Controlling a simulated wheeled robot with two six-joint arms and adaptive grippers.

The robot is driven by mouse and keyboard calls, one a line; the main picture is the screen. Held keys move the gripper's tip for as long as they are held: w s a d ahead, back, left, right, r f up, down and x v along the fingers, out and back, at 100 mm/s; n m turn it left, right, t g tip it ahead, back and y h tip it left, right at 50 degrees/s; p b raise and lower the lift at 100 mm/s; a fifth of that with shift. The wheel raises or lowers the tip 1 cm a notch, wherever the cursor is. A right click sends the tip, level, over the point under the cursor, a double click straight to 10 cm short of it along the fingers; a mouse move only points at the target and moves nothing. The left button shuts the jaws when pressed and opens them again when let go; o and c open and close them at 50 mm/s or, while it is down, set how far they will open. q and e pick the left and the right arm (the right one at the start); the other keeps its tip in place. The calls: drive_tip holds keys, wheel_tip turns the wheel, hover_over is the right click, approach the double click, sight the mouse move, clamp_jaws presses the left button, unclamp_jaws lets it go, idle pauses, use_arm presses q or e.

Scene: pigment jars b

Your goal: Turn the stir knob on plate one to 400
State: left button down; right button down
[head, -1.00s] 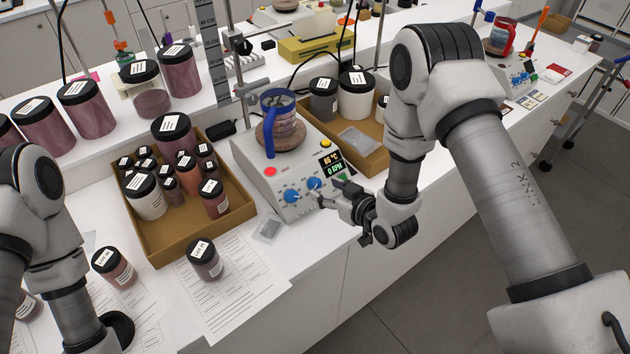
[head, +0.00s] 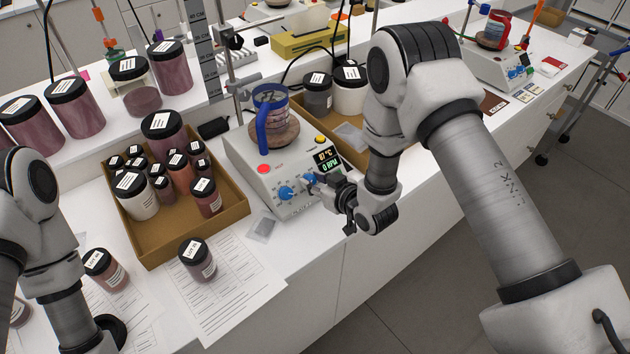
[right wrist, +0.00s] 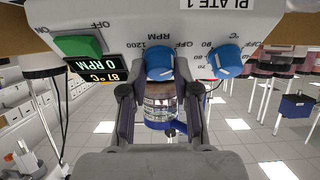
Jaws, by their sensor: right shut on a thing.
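Plate one (head: 264,182) is a light grey hotplate with two blue knobs on its front; "PLATE 1" shows in the right wrist view (right wrist: 217,6). The stir knob (right wrist: 160,64), marked RPM, is between the fingers of my right gripper (right wrist: 158,75), which is shut on it. In the head view that gripper (head: 316,184) hides most of this knob. The heat knob (head: 285,192) is beside it, clear of the fingers. The display (right wrist: 92,69) reads 0 RPM and 87 °C. My left arm shows at the left edge; its gripper is out of view.
A glass vessel with a blue handle (head: 262,130) stands on the plate. A cardboard tray of pigment jars (head: 170,245) lies to the left, another box (head: 372,168) to the right. A loose jar (head: 198,260) stands on paper in front.

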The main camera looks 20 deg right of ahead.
drive_tip(key=shift+f+m, duration=0.1)
drive_tip(key=shift+m, duration=0.2)
drive_tip(key=m+h+b, duration=0.1)
drive_tip(key=m, duration=0.2)
drive_tip(key=shift+a, duration=0.1)
drive_tip(key=m+h, duration=0.2)
drive_tip(key=m, duration=0.2)
drive_tip(key=shift+s+a, duration=0.1)
drive_tip(key=m+h+p, duration=0.1)
drive_tip(key=m, duration=0.2)
drive_tip(key=m+g+h+p, duration=0.1)
drive_tip(key=m, duration=0.2)
drive_tip(key=shift+a+r+p, duration=0.1)
drive_tip(key=shift+r+p, duration=0.1)
drive_tip(key=shift+p, duration=0.2)
drive_tip(key=shift+f+m+g+h+p, duration=0.1)
drive_tip(key=shift+m+g+h+p, duration=0.3)
drive_tip(key=shift+m, duration=0.7)
drive_tip(key=shift+m+g+p, duration=0.2)
drive_tip(key=shift+m+p, duration=0.35)
drive_tip(key=shift+m, duration=0.55)
drive_tip(key=c, duration=1)
unclamp_jaws()
drive_tip(key=shift+o, duration=0.8)
drive_tip(key=shift+w, duration=0.3)
